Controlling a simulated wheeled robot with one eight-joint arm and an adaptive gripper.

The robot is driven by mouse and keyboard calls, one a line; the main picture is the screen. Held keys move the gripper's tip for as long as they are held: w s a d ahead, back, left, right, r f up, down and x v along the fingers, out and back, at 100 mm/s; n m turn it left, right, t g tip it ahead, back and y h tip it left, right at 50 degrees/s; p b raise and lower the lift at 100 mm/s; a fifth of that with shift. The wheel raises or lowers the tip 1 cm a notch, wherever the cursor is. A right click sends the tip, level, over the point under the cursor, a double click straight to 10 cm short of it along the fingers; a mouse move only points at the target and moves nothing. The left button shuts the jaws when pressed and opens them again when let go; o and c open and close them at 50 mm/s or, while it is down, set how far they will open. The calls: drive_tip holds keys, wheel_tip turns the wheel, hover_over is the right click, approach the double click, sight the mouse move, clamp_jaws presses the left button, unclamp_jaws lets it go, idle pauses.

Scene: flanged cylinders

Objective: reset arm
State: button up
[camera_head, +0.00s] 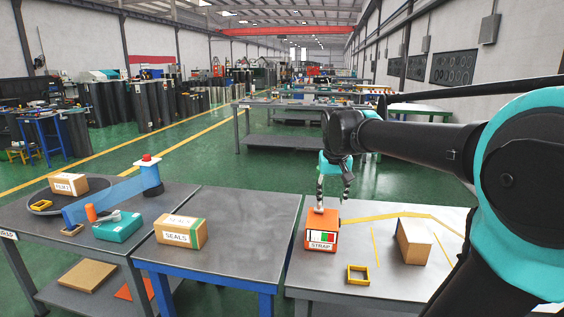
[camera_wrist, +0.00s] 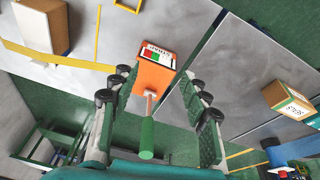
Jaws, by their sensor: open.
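My gripper (camera_head: 333,198) hangs just above the orange box marked STRAP (camera_head: 320,241) on the right-hand table. In the wrist view my gripper (camera_wrist: 155,88) is open, with its two fingers spread to either side. The orange box also shows in the wrist view (camera_wrist: 155,68), beyond the fingers. My arm comes in from the right of the head view.
A SEALS carton (camera_head: 180,233) stands on the middle table. The left table holds a blue-armed wrapping device (camera_head: 115,199) and a teal box (camera_head: 118,228).

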drive_tip(key=s+d+f, duration=0.2)
drive_tip(key=s+f, duration=0.6)
drive_tip(key=f, duration=0.3)
drive_tip(key=s+d+f+t, duration=0.1)
drive_tip(key=s+d+f, duration=0.1)
drive_tip(key=s+f, duration=0.6)
wheel_tip(320, 180, down, 4)
drive_tip(key=shift+s+f+y, duration=0.25)
drive_tip(key=shift+s+y, duration=0.05)
drive_tip(key=shift+d, duration=0.1)
idle(1.9)
